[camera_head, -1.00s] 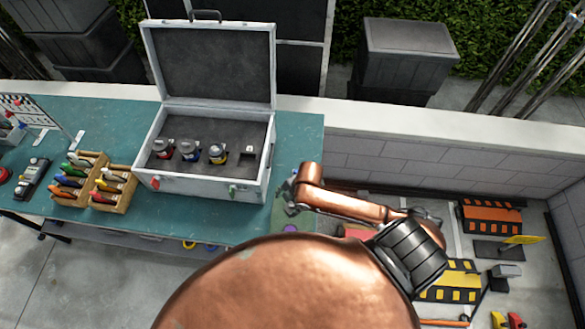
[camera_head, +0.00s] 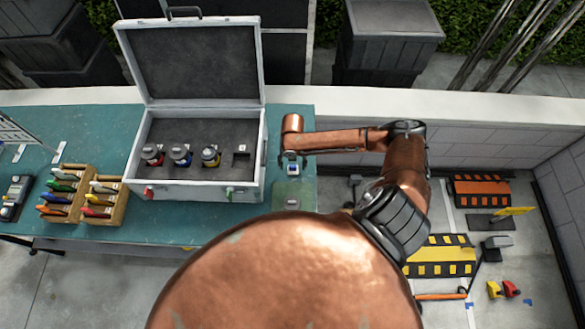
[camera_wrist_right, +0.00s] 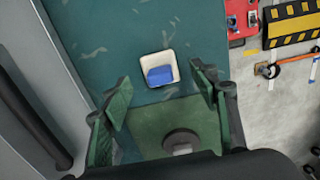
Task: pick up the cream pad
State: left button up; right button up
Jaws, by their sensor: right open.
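The cream pad (camera_wrist_right: 145,60) lies on the teal tabletop in the right wrist view, square with rounded corners. A blue block-like item (camera_wrist_right: 160,76) rests on it and hides part of it. My right gripper (camera_wrist_right: 163,92) is open, its two green-padded fingers apart, with nothing between them that I can see held. The pad shows just beyond the fingertips, between their lines. In the head view my right gripper (camera_head: 292,157) is over the table's right end, beside the case; the pad is small and hard to make out there. My left gripper is not in view.
The open grey case (camera_head: 215,193) holding several small bottles stands left of my right gripper. A green square mat (camera_wrist_right: 150,140) with a dark round piece lies nearer me than the pad. Wooden holders (camera_head: 85,208) stand farther left. The table's right edge is close by.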

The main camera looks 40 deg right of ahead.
notch_tip(320, 180, down, 2)
jog(key=shift+f, duration=0.1)
jog(key=c, duration=1.1)
